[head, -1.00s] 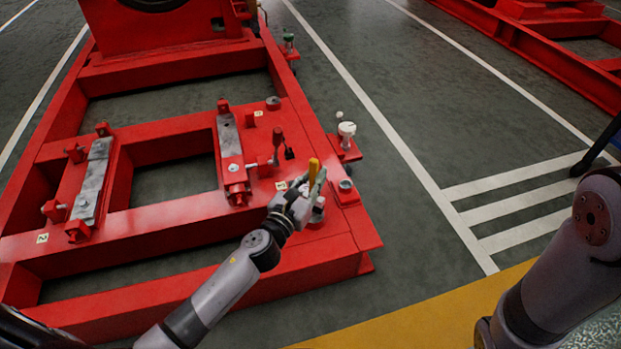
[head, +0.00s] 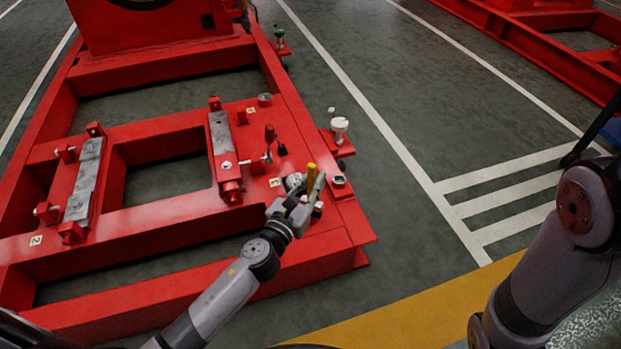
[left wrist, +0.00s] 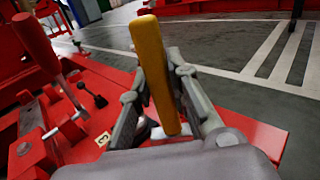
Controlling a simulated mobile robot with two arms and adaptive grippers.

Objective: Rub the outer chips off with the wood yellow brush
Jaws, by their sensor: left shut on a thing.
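The yellow brush handle (head: 311,176) stands upright in my left gripper (head: 308,192). In the left wrist view the yellow handle (left wrist: 152,65) is between the two grey fingers, which are shut on it. The bristles are hidden below the fingers. The gripper is over the near right corner of the red base frame (head: 335,232). Two grey metal pads, the left one (head: 84,180) and the right one (head: 220,135), lie to its left, apart from it. I cannot make out chips clearly. My right gripper is out of view; only its arm shows at the right.
A red-handled tool (head: 269,137) stands on the frame left of the gripper. A white-topped cup (head: 339,129) sits on a side bracket beyond it. A round pale part (head: 294,181) is beside the gripper.

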